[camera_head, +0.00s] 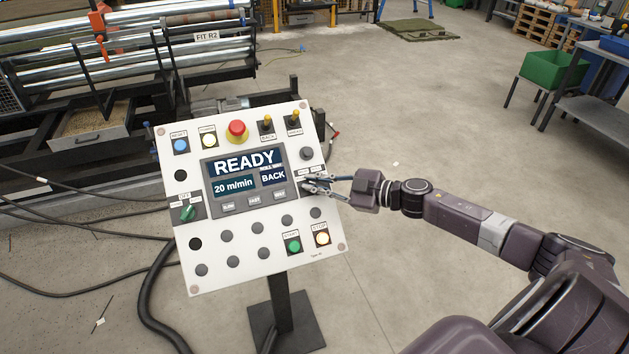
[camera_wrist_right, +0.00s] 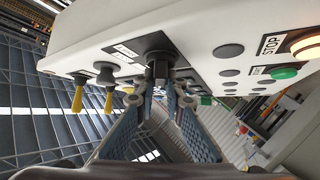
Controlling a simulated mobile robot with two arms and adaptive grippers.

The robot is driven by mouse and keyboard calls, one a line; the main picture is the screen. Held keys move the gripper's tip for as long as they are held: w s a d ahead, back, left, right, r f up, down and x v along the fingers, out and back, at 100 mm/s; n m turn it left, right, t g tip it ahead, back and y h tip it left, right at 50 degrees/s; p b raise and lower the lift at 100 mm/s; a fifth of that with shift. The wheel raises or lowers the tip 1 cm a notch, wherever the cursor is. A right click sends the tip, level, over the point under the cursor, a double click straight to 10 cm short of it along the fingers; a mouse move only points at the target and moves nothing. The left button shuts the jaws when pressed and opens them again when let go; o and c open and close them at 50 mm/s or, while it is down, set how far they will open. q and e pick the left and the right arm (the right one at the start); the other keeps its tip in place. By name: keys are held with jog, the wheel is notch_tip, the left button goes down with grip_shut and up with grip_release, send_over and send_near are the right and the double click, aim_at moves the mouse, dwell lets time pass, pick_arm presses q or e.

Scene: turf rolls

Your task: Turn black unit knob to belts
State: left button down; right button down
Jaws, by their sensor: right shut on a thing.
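The black unit knob (camera_wrist_right: 158,45) sits on a dark square plate on the white control panel (camera_head: 225,279), near the panel's right edge. In the head view my right gripper largely covers it. My right gripper (camera_head: 309,187) reaches in from the right, and its fingertips are at the knob. In the wrist view its two fingers (camera_wrist_right: 160,94) are shut on the knob, one on each side. The labels beside the knob are too small to read, and its pointing direction cannot be told. The panel's screen (camera_head: 244,176) reads READY, 20 m/min and BACK. My left gripper is out of view.
Two yellow-tipped toggles (camera_head: 266,121) and a red emergency button (camera_head: 236,129) are above the screen. A green selector (camera_head: 187,212) is at the left, and lit START (camera_head: 293,245) and STOP (camera_head: 322,238) buttons are low right. Roller machinery (camera_head: 130,50) stands behind.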

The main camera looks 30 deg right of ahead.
jog(key=shift+s+d+f+g, duration=0.15)
jog(key=shift+f+g, duration=0.15)
jog(key=shift+f, duration=0.15)
jog(key=c, duration=2.1)
grip_release()
jog(key=shift+o, duration=0.6)
jog(key=shift+d, duration=0.15)
jog(key=shift+s+d+r, duration=0.1)
jog(key=shift+s+r, duration=0.1)
jog(key=shift+s, duration=0.05)
jog(key=v, duration=1.1)
jog(key=shift+d+f, duration=0.15)
jog(key=shift+f, duration=0.05)
